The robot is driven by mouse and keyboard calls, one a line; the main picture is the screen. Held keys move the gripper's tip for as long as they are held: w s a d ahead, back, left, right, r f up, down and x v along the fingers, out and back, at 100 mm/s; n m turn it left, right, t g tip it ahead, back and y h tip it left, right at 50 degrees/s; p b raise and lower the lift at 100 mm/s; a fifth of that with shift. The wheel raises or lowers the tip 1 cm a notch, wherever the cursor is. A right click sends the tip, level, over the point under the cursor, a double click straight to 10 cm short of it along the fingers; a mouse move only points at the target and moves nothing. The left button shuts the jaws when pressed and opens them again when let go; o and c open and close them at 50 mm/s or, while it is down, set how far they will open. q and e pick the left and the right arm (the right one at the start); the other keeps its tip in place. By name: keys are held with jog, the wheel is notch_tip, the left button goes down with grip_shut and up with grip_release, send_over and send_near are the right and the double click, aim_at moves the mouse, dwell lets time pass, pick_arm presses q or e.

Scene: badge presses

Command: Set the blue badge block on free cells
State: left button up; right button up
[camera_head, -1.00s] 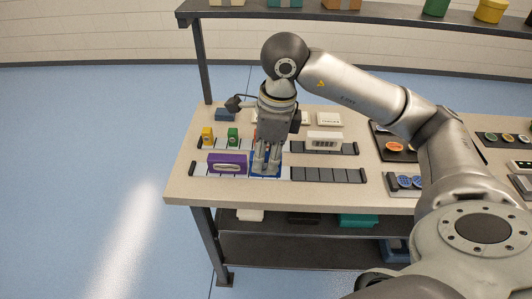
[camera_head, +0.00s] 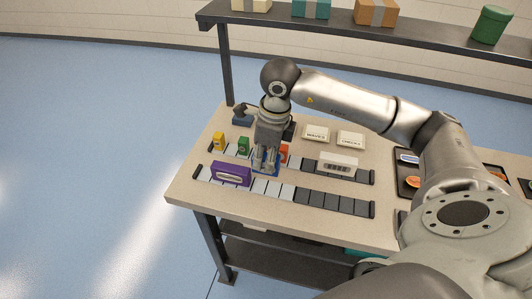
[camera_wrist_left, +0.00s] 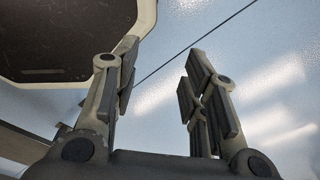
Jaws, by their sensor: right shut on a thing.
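The blue badge block (camera_head: 275,169) shows in part in the head view, between and behind the fingers of my right gripper (camera_head: 264,170), which is shut on it. The block is just behind the light cells of the front rail (camera_head: 275,188); whether it touches the rail or hangs above it is hard to tell. A purple block (camera_head: 231,173) sits on that rail's left part. The rail's middle light cells and the dark cells to the right are bare. My left gripper (camera_wrist_left: 163,60) is open and empty in the left wrist view, over blue floor.
The back rail holds a yellow block (camera_head: 219,141), a green block (camera_head: 243,146), an orange block (camera_head: 284,153) and a white block (camera_head: 338,164). Two white labelled plates (camera_head: 316,133) lie behind. A dark tray (camera_head: 405,187) is to the right. A shelf (camera_head: 340,26) runs above.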

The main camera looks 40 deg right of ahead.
notch_tip(320, 180, down, 6)
jog(key=b, duration=0.4)
jog(key=shift+d+r, duration=0.1)
jog(key=shift+r, duration=0.05)
jog(key=shift+f+b, duration=0.55)
jog(key=shift+b, duration=0.15)
pick_arm(q)
notch_tip(320, 180, down, 6)
jog(key=d, duration=0.1)
jog(key=shift+s+d, duration=0.25)
jog(key=shift+s, duration=0.05)
jog(key=shift+a+r, duration=0.1)
jog(key=shift+a, duration=0.05)
jog(key=shift+f+b, duration=0.35)
pick_arm(e)
jog(key=shift+f, duration=0.35)
jog(key=o, duration=1.1)
pick_arm(q)
jog(key=shift+r, duration=0.1)
pick_arm(e)
jog(key=shift+r, duration=0.1)
